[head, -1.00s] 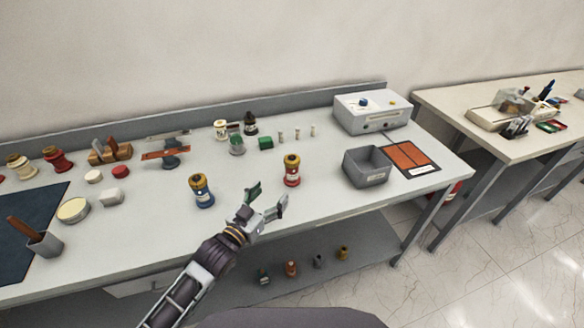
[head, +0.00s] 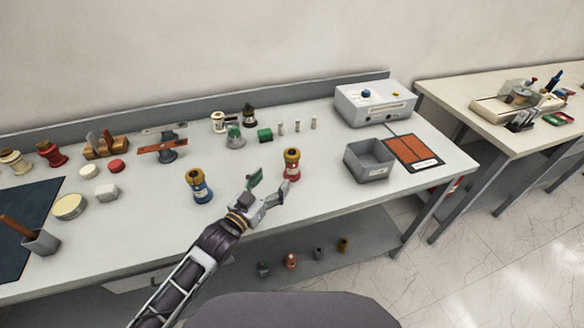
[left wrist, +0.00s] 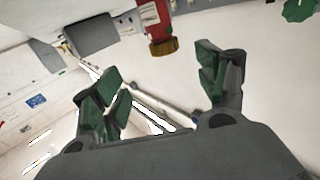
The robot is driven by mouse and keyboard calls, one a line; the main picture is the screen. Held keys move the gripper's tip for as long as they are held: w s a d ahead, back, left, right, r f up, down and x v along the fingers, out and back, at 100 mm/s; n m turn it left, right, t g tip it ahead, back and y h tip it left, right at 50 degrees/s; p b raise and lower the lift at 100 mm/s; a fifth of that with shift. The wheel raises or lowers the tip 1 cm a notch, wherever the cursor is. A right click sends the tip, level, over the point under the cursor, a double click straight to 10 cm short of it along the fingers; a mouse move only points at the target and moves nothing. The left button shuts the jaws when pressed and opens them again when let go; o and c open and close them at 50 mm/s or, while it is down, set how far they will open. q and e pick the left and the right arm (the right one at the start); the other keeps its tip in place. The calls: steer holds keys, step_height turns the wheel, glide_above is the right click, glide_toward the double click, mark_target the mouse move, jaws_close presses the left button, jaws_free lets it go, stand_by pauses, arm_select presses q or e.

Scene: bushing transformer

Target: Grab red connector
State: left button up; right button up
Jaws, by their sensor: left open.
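The red connector (head: 292,165) stands upright on the workbench, with a gold-brown top and a pale label. In the left wrist view the red connector (left wrist: 158,25) is ahead of the fingers, its gold end towards the gap between them. My left gripper (head: 268,186) is open and empty, just in front and to the left of the red connector in the head view. Its green-padded fingers (left wrist: 160,88) are spread wide in the left wrist view. I cannot tell whether a finger touches the connector. My right gripper is not in view.
A blue connector (head: 198,186) stands to the left on the workbench (head: 140,235). A grey open bin (head: 369,160) and an orange panel (head: 412,150) lie to the right. The bench's front edge is close below my gripper.

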mark_target(288, 159)
arm_select(q)
steer(key=shift+p+x, duration=0.4)
steer(key=shift+x, duration=3.8)
steer(key=shift+w+r, duration=0.1)
steer(key=shift+w+d+r+p, duration=0.1)
steer(key=shift+w+d+p, duration=0.1)
steer(key=shift+w, duration=0.5)
steer(key=shift+w+d+r+p, duration=0.1)
steer(key=shift+w+d+p, duration=0.15)
steer(key=shift+w, duration=0.45)
steer(key=shift+x, duration=1.05)
steer(key=shift+c, duration=0.2)
jaws_close()
